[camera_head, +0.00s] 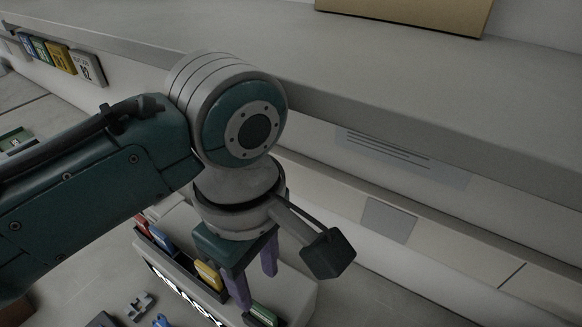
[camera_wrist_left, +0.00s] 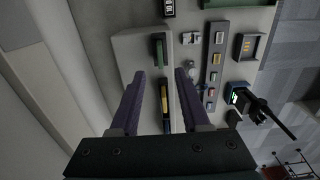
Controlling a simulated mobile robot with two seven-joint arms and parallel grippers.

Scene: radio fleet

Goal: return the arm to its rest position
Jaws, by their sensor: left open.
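My left arm (camera_head: 90,190) comes in from the left in the head view and bends down at a round wrist joint. My left gripper (camera_head: 256,288) points down with its two purple fingers apart and nothing between them. It is above a pale block with a dark slotted rack (camera_head: 180,268), which holds red, blue, yellow and green pieces. In the left wrist view the open fingers (camera_wrist_left: 160,74) reach over the same block (camera_wrist_left: 128,47), with a green piece and a yellow piece in the slot beyond them. I cannot tell the exact height above them. My right gripper is not in view.
A grey shelf (camera_head: 400,85) runs across behind the arm, close to the wrist. A cardboard box (camera_head: 410,12) stands on it. Coloured labels (camera_head: 60,58) hang at the shelf's left edge. Small parts (camera_head: 140,305) lie on the worktop; the left wrist view shows a dark radio with an antenna (camera_wrist_left: 262,108).

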